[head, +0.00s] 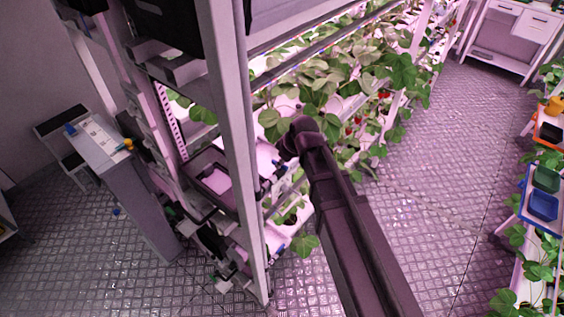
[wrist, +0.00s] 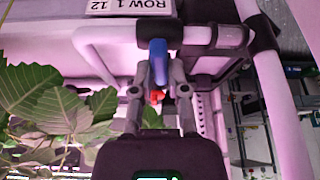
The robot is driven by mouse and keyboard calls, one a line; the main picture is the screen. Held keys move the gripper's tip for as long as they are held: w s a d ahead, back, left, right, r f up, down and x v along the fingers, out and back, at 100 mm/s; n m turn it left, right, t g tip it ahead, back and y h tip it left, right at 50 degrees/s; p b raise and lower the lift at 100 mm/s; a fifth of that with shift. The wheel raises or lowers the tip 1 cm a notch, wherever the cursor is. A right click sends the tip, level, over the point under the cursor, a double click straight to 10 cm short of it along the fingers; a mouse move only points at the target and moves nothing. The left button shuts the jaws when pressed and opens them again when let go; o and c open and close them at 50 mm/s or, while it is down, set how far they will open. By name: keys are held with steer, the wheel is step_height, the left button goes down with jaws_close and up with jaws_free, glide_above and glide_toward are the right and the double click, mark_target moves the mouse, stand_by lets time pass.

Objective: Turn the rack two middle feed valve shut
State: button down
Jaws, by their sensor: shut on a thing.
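In the wrist view a blue valve handle (wrist: 158,60) stands between the fingertips of my gripper (wrist: 159,78). The fingers are shut on the handle from both sides. A small red part (wrist: 156,97) shows just below it, between the fingers. The valve body is mostly hidden behind the fingers and handle. In the head view my arm reaches in to the rack (head: 232,120). The rack post and my arm hide the grasp there, so the handle cannot be made out.
A white label reading "ROW 1 12" (wrist: 130,7) is above the handle. Pale pipes (wrist: 95,50) and strawberry leaves (wrist: 40,105) crowd the left side. In the head view a grey cabinet (head: 120,185) stands left of the rack. The aisle floor (head: 440,180) to the right is clear.

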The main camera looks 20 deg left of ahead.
steer(key=shift+s+d+f+m, duration=0.1)
steer(key=shift+s+m, duration=0.1)
steer(key=shift+m, duration=0.4)
steer(key=c, duration=0.6)
jaws_free()
steer(key=shift+c, duration=0.2)
steer(key=shift+w, duration=0.1)
steer(key=shift+w+n, duration=0.1)
steer(key=shift+n, duration=0.2)
